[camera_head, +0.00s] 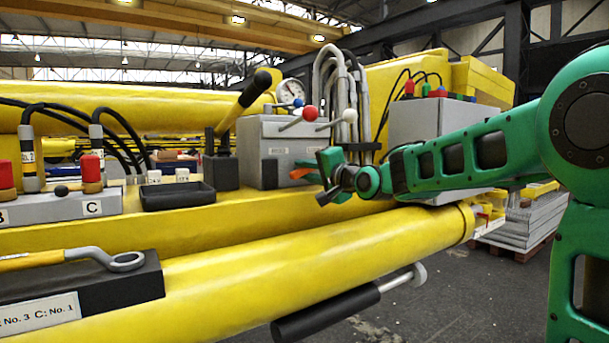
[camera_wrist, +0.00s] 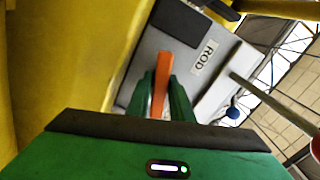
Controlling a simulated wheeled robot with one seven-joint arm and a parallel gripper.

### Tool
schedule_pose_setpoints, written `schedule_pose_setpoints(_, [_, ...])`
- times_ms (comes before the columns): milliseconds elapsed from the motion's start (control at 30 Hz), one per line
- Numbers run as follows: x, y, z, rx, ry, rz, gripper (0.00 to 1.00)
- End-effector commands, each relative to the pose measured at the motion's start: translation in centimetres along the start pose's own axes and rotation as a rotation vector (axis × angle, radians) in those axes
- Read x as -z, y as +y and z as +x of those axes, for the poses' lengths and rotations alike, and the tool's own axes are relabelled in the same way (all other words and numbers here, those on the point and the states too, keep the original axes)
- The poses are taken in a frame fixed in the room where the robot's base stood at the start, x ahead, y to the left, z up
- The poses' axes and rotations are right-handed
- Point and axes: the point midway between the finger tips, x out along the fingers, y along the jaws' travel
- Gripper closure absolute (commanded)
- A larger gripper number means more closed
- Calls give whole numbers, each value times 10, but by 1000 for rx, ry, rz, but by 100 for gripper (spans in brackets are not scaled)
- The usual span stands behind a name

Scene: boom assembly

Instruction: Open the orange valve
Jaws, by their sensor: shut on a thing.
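The orange valve handle (camera_wrist: 161,85) shows in the wrist view as a flat orange bar in front of a grey box face, beside a label reading ROD. My gripper (camera_wrist: 165,95) has its two green fingers on either side of the bar and is shut on it. In the head view the orange handle (camera_head: 301,173) shows only as a small bit at the fingertips of my gripper (camera_head: 322,168), in front of the grey box (camera_head: 285,140). Most of the valve is hidden there by the gripper.
Levers with a red knob (camera_head: 310,113) and a white knob (camera_head: 349,115) stick out above the gripper. Grey hoses (camera_head: 335,75) rise behind it. A black tray (camera_head: 178,195) lies to the left. A yellow cylinder (camera_head: 330,250) runs below my arm.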

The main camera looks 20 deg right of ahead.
Motion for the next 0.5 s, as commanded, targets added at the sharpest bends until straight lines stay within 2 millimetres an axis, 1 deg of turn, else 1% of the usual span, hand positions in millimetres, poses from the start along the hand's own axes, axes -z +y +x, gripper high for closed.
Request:
schedule_pose_setpoints(33, [-1,4,0,-8,-2,-41,100])
schedule_pose_setpoints(500, [0,6,0,-11,-5,-487,100])
